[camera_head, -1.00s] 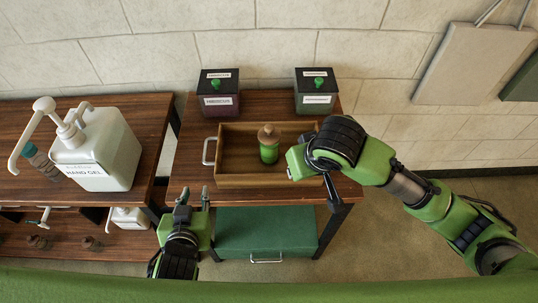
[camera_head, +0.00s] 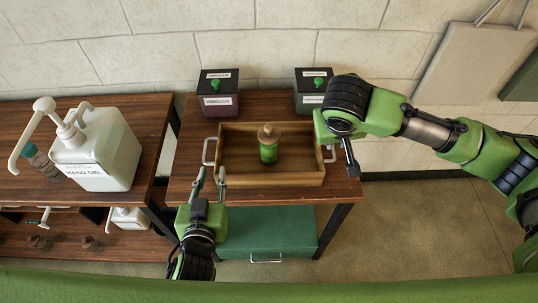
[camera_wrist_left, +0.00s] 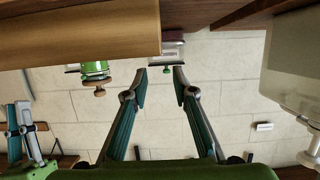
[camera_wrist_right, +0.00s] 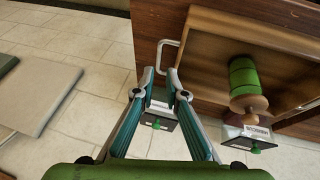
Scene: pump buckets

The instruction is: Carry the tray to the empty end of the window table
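The wooden tray (camera_head: 245,182) sits on a dark brown table, with a pale handle at its left end (camera_head: 208,151) and at its right end (camera_head: 331,153). A green container with a brown knobbed top (camera_head: 268,146) stands upright inside it. My left gripper (camera_head: 209,174) is open and empty at the tray's front left corner, close to the left handle. In the left wrist view the tray wall (camera_wrist_left: 80,35) is at upper left. My right gripper (camera_wrist_right: 160,72) is open, with the right handle (camera_wrist_right: 163,55) just beyond its fingertips in the right wrist view.
Two dark labelled boxes with green knobs (camera_head: 217,93) (camera_head: 312,90) stand behind the tray. A left table holds a white hand gel pump bucket (camera_head: 98,150) and a bottle (camera_head: 38,158). A green bin (camera_head: 268,232) is below the tray's table. Floor is open at right.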

